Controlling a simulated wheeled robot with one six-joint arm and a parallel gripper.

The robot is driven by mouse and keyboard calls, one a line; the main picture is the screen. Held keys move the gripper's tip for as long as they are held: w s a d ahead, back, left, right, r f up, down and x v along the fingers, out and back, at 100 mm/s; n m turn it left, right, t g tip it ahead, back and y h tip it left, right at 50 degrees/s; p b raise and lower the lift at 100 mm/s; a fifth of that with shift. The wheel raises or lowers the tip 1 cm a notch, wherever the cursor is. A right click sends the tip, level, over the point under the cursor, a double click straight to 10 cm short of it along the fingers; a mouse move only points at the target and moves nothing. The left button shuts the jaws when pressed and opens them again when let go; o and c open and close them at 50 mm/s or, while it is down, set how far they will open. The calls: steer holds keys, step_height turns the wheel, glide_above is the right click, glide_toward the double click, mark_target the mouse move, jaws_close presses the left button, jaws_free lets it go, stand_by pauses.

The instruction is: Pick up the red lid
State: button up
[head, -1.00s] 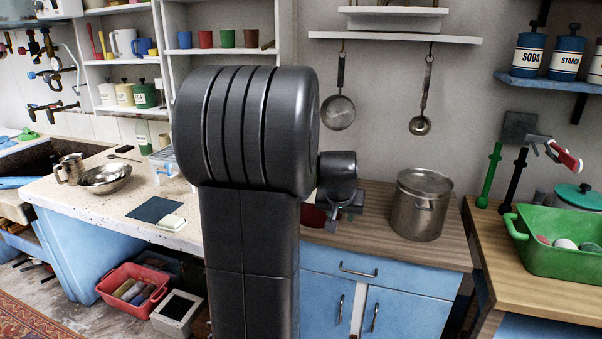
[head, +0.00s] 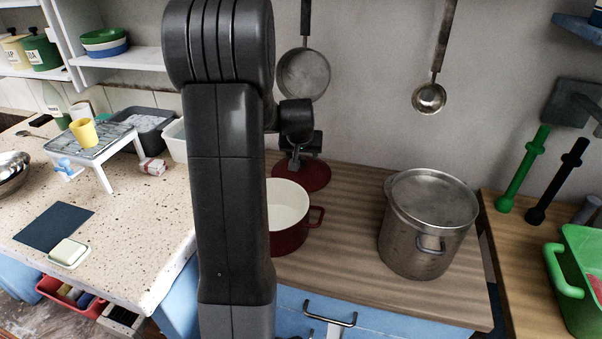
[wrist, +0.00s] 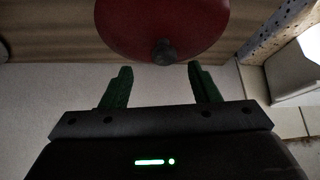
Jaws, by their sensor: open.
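The red lid (head: 315,178) lies on the wooden counter against the back wall, behind the red pot. My arm and gripper hide part of it in the head view. In the wrist view the red lid (wrist: 150,22) fills the top middle, with its dark round knob (wrist: 164,52) facing my gripper. My gripper (wrist: 161,76) is open and empty, its two green fingers apart. The knob lies just beyond the fingertips, about in line with the gap. My gripper also shows in the head view (head: 298,160), small and dark by the lid.
The red pot (head: 288,228), open with a pale inside, stands in front of the lid, partly behind my arm. A covered steel pot (head: 425,235) stands to the right. A pan (head: 303,74) and a ladle (head: 429,98) hang on the wall. Bare counter lies between the pots.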

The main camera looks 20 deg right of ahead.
mark_target(301, 159)
steer(key=x, duration=0.4)
steer(key=shift+w+a+f, duration=0.1)
steer(key=shift+w+f, duration=0.1)
steer(key=shift+w, duration=0.25)
jaws_close()
